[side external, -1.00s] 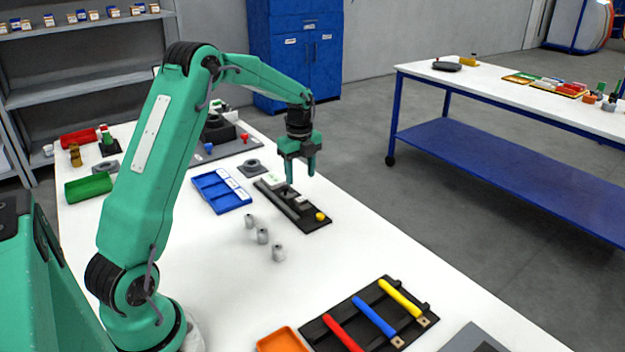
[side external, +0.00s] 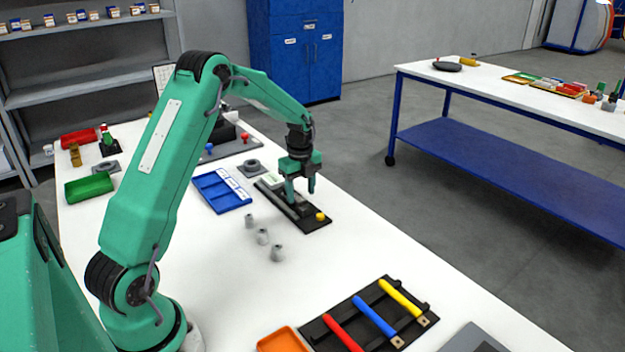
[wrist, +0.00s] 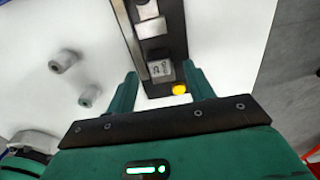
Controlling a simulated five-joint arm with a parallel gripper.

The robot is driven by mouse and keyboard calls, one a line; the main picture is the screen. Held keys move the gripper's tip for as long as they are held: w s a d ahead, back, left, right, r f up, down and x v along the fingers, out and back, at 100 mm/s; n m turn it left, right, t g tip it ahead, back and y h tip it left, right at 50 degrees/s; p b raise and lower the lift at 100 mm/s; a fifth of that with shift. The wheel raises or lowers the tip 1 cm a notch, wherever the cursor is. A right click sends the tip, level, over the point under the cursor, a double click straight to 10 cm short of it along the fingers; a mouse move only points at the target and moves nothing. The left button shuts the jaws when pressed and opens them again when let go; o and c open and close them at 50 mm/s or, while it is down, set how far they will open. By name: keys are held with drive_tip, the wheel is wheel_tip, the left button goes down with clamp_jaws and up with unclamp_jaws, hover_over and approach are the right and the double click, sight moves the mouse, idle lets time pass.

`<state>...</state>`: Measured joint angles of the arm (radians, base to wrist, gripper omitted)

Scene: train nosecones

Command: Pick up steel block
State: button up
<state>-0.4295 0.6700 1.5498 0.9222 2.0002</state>
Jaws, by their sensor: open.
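My gripper (side external: 301,195) points down, open, over the black fixture (side external: 318,225) on the white table. In the wrist view the open fingers of my gripper (wrist: 162,80) straddle the fixture's near end, one on each side. A small grey metallic block with dark markings (wrist: 161,70) sits on the fixture between the fingertips, with no contact visible. A plain silver block (wrist: 151,28) lies farther up the fixture. I cannot tell for sure which one is the steel block. In the side view the fingers mostly hide both blocks.
A yellow knob (wrist: 179,89) is at the fixture's near end. A black rack (side external: 365,320) with coloured bars is nearer the camera. White table between is clear.

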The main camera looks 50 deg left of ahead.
drive_tip(key=shift+f, duration=1.05)
drive_tip(key=shift+c, duration=0.2)
clamp_jaws()
